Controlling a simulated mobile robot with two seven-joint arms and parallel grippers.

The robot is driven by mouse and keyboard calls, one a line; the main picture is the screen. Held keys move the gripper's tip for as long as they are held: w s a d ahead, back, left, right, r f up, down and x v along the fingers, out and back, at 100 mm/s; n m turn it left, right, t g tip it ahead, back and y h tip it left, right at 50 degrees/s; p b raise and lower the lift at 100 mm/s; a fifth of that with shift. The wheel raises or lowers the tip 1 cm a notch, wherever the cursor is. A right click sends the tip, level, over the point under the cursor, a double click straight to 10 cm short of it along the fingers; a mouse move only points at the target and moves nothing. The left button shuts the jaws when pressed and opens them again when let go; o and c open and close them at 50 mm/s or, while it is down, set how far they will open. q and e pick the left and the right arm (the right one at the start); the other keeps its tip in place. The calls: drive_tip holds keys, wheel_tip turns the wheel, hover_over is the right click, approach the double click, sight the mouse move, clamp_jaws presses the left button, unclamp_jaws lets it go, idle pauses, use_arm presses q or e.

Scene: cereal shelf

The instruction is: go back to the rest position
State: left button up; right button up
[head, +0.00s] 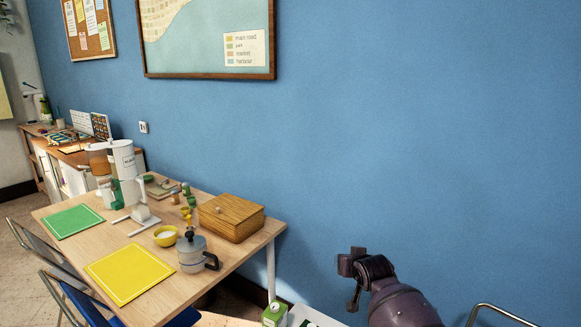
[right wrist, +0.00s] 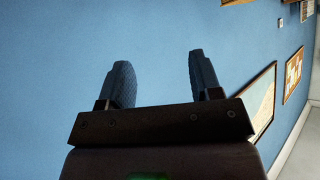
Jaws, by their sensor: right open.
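My right gripper (head: 353,281) is raised in front of the bare blue wall, right of the table, in the head view. My left gripper is not in view.
A wooden table (head: 230,258) at the left holds a wooden box (head: 231,217), moka pot (head: 191,253), yellow bowl (head: 165,236) and mats. Blue chairs stand at its front. A green carton (head: 274,314) shows at the bottom edge. A metal rail (head: 500,312) is at lower right.

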drive_tip(key=s+d+f, duration=0.3)
drive_tip(key=s+f, duration=0.2)
drive_tip(key=s, duration=1)
drive_tip(key=s+d+f+h, duration=0.1)
drive_tip(key=s+d+f, duration=0.3)
drive_tip(key=s, duration=1.1)
drive_tip(key=s+d+f+h, duration=0.1)
drive_tip(key=s+d+f, duration=0.3)
drive_tip(key=s, duration=1.1)
wheel_tip(320, 180, down, 2)
drive_tip(key=shift+s+f+n, duration=0.15)
drive_tip(key=shift+f+n, duration=0.05)
drive_tip(key=shift+n, duration=0.2)
